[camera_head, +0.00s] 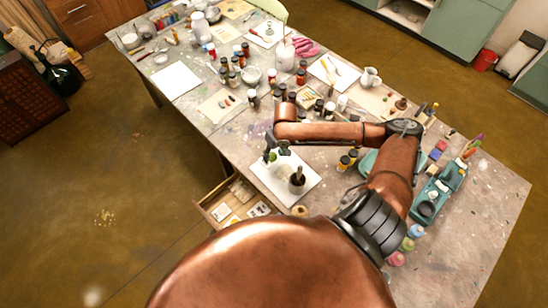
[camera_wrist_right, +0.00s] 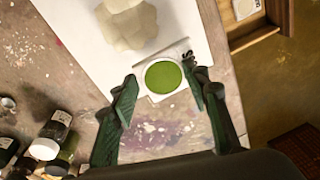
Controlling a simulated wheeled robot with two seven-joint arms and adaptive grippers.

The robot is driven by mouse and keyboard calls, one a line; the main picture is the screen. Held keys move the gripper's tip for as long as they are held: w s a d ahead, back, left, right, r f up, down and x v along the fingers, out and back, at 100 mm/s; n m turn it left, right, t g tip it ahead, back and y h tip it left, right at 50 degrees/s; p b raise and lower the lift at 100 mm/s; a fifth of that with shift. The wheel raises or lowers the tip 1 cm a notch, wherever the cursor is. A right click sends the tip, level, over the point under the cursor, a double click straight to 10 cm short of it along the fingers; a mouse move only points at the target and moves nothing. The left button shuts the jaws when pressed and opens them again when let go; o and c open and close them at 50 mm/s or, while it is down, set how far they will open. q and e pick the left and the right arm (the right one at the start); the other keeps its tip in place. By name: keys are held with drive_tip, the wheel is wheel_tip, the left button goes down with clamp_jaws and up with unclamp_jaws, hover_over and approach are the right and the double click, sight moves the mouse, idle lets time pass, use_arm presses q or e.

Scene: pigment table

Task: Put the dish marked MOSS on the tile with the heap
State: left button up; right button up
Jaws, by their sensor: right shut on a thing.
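In the right wrist view, a small white dish with a flat green fill (camera_wrist_right: 163,77) sits between the fingertips of my right gripper (camera_wrist_right: 163,98). The fingers are shut on it. I cannot read any mark on it. A white sheet or tile (camera_wrist_right: 75,38) lies just beyond the dish, with a pale beige, faceted heap (camera_wrist_right: 130,22) on it. In the head view, my right gripper (camera_head: 270,153) is at the far left corner of this white tile (camera_head: 268,183). I cannot tell if the dish touches the tile. My left gripper is not in view.
A dark-topped vessel (camera_head: 297,181) stands on the white tile's right part. An open drawer (camera_head: 226,211) juts from the table's near left edge. Many jars crowd the table further back.

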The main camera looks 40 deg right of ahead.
sight(275, 154)
drive_tip(key=shift+w+d+f, duration=0.45)
drive_tip(key=shift+w+f, duration=0.1)
drive_tip(key=shift+f, duration=0.25)
wheel_tip(275, 154, down, 3)
drive_tip(key=shift+w+f+b, duration=0.1)
drive_tip(key=shift+f+b, duration=0.1)
drive_tip(key=shift+b, duration=0.1)
drive_tip(key=o, duration=1.2)
drive_tip(key=shift+o, duration=0.2)
drive_tip(key=r, duration=0.4)
drive_tip(key=s+r+p, duration=0.1)
drive_tip(key=r, duration=0.3)
drive_tip(key=d+r, duration=0.1)
drive_tip(key=r, duration=0.3)
drive_tip(key=shift+s+d+p, duration=0.1)
drive_tip(key=shift+s+p, duration=0.15)
drive_tip(key=shift+p, duration=0.05)
